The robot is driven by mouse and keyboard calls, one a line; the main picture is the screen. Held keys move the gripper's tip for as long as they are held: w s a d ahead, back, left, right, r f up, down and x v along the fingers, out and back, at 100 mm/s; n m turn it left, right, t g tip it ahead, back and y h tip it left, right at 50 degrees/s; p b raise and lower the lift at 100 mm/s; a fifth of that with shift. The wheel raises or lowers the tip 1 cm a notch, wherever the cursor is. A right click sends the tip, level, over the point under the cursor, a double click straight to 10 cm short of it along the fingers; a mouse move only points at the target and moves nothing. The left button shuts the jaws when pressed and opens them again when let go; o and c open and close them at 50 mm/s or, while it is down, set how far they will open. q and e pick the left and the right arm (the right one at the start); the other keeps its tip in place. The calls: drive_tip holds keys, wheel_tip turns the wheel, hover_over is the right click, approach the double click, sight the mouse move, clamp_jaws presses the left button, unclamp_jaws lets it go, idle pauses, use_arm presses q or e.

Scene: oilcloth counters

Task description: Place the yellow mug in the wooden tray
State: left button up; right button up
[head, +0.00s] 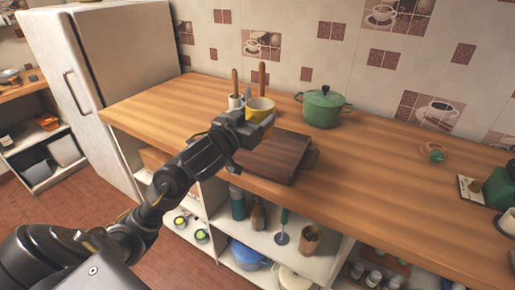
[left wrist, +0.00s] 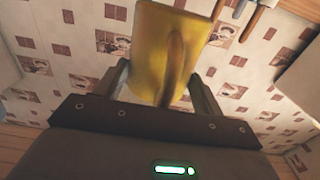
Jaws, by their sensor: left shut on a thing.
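The yellow mug (head: 259,104) is in my left gripper (head: 256,126), which is shut on it. In the left wrist view the mug (left wrist: 160,35) shows with its handle turned to the camera, between the two fingers of the gripper (left wrist: 162,88). The dark brown wooden tray (head: 277,158) lies on the counter, just in front of and below the mug in the head view. My arm covers the tray's left part. How high the mug is above the counter is hard to tell. My right gripper is not in view.
A green lidded pot (head: 323,108) stands behind and right of the tray. A utensil holder (head: 235,101) with wooden-handled tools stands close behind the mug, against the tiled wall. Open shelves lie below.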

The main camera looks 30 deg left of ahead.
use_arm(q)
drive_tip(key=w+a+f, duration=0.1)
drive_tip(key=a+f, duration=0.3)
drive_tip(key=w+a+f+b, duration=0.1)
drive_tip(key=w+a+f, duration=0.1)
drive_tip(key=a+f, duration=0.2)
drive_tip(key=w+a+f, duration=0.2)
drive_tip(key=a+f, duration=0.3)
drive_tip(key=shift+w, duration=0.25)
drive_tip(key=shift+d, duration=0.1)
drive_tip(key=o, duration=1.2)
drive_tip(key=shift+c, duration=0.2)
drive_tip(key=shift+s, duration=0.1)
